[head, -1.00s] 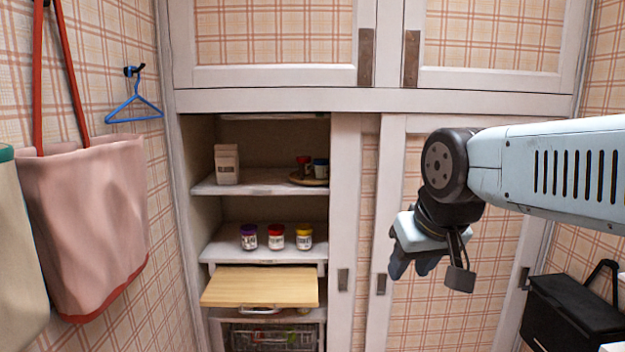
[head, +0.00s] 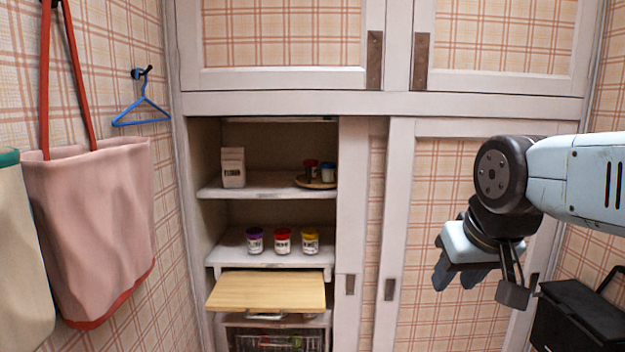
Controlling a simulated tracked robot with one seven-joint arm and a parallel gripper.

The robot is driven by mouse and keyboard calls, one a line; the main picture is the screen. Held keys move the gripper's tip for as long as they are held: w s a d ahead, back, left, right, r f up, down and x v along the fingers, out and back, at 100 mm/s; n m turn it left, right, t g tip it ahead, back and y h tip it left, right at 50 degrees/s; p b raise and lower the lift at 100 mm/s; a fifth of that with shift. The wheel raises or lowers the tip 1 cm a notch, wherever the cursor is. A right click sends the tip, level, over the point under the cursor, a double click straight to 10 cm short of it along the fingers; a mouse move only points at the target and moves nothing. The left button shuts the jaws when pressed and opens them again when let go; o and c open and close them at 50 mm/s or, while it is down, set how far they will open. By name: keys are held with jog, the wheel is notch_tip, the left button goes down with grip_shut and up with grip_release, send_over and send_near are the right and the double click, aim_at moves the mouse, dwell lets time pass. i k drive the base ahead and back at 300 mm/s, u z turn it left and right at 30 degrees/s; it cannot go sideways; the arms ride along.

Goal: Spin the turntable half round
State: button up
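The turntable (head: 302,183) is a small round tan disc on the upper shelf of the open cabinet, at its right side. My gripper (head: 455,279) hangs in front of the closed right sliding door, well to the right of the turntable and nearer to me. Its dark blue fingers point down with a gap between them, and nothing shows in them.
A flour carton (head: 233,167) stands left on the upper shelf (head: 262,190). Three jars with purple, red and yellow lids (head: 283,241) stand on the shelf below. A wooden board (head: 265,292) juts out under them. Bags (head: 92,230) hang left; a black box (head: 578,318) is lower right.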

aim_at(316, 182)
jog(key=i, duration=0.95)
